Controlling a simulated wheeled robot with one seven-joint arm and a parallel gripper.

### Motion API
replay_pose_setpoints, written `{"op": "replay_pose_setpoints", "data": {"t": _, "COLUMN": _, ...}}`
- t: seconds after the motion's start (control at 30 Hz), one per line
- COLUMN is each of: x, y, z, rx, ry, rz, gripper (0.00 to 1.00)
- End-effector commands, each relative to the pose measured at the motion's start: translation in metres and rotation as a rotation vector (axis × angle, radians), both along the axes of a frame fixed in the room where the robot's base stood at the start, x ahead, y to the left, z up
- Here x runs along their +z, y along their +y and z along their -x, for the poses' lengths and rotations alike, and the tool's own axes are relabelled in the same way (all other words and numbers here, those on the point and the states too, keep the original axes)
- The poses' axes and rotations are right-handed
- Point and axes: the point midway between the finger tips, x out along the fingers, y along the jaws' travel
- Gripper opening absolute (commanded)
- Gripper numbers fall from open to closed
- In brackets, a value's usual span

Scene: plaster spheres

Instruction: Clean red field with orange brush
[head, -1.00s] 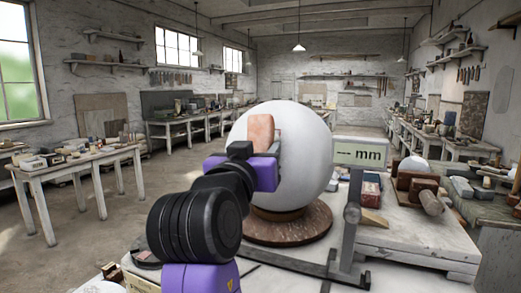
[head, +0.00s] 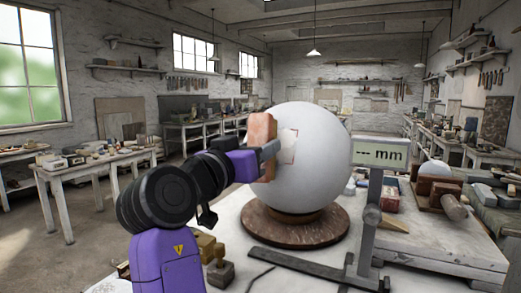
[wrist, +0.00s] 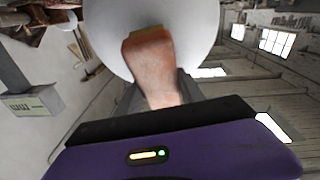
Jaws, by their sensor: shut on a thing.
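A large white plaster sphere (head: 315,165) stands on a round brown turntable (head: 325,232). A faint pinkish patch with a thin outline, likely the red field (head: 289,146), shows on its left front. My gripper (head: 268,152) is shut on the orange brush (head: 260,130), a salmon-orange block held upright at the sphere's left side, left of the patch. In the wrist view the brush (wrist: 152,65) sticks out from my gripper (wrist: 158,98) towards the sphere (wrist: 195,25), with a yellowish edge at its far end. I cannot tell whether it touches the sphere.
A gauge on a grey stand (head: 379,152) reads "-- mm" right of the sphere. Wooden blocks (head: 440,192) and small boxes lie on the bench farther right. A small stamp-like block (head: 220,270) stands near my arm. A cluttered table (head: 95,165) is at left, with open floor beside it.

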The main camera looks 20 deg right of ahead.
Motion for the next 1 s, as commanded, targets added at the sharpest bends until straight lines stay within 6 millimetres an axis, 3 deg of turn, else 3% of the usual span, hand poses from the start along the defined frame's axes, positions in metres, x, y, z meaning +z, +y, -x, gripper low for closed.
{"op": "replay_pose_setpoints", "data": {"t": 1.0, "x": -0.0036, "y": -0.0085, "z": -0.0073, "rx": 0.002, "ry": 0.000, "rz": 0.001, "gripper": 0.00}}
